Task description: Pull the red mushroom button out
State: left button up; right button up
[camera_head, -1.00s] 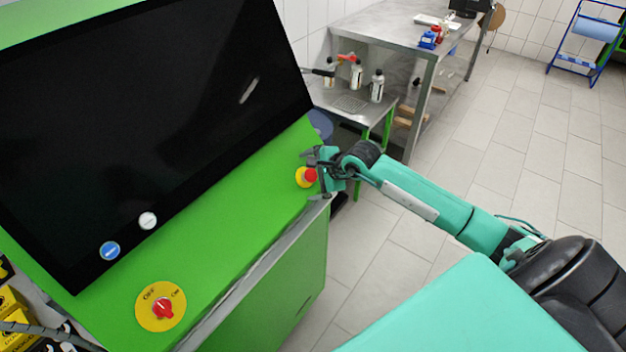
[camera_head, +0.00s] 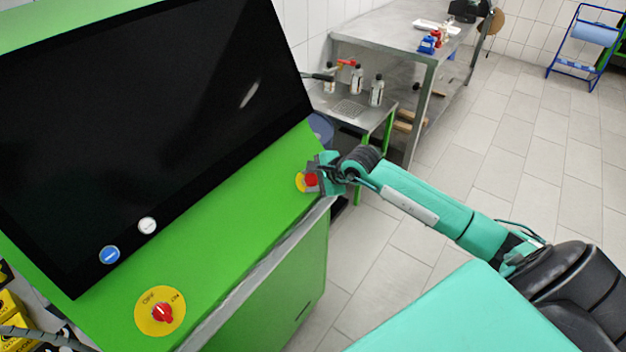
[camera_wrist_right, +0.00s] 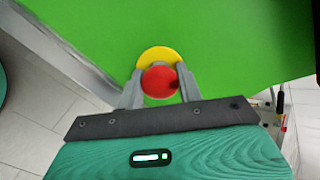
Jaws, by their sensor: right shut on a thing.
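The red mushroom button (camera_head: 311,180) sits on its yellow disc (camera_head: 300,182) at the right end of the green console (camera_head: 225,222). My right gripper (camera_head: 313,174) is at the button. In the right wrist view the red button (camera_wrist_right: 160,81) lies between the two grey fingers of my right gripper (camera_wrist_right: 160,88), with the yellow disc (camera_wrist_right: 158,53) behind it. The fingers are shut on the button, one on each side. My left gripper is not in view.
A red rotary switch (camera_head: 162,313) on a yellow plate, a blue button (camera_head: 109,255) and a white button (camera_head: 147,226) are on the console. A dark screen (camera_head: 150,120) rises behind. A steel side table (camera_head: 350,108) with bottles stands beyond; the floor (camera_head: 400,260) to the right is clear.

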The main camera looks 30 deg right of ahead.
aim_at(313, 179)
jog(key=shift+s+d+r, duration=0.1)
jog(key=shift+s+r, duration=0.05)
jog(key=shift+s, duration=0.05)
dwell(0.4)
jog(key=shift+s+r, duration=0.1)
jog(key=o, duration=1.8)
jog(key=shift+o, duration=0.2)
jog(key=shift+p+v, duration=0.4)
jog(key=shift+v, duration=0.95)
jog(key=v, duration=0.4)
jog(key=shift+r+p, duration=0.15)
jog(key=shift+p, duration=0.2)
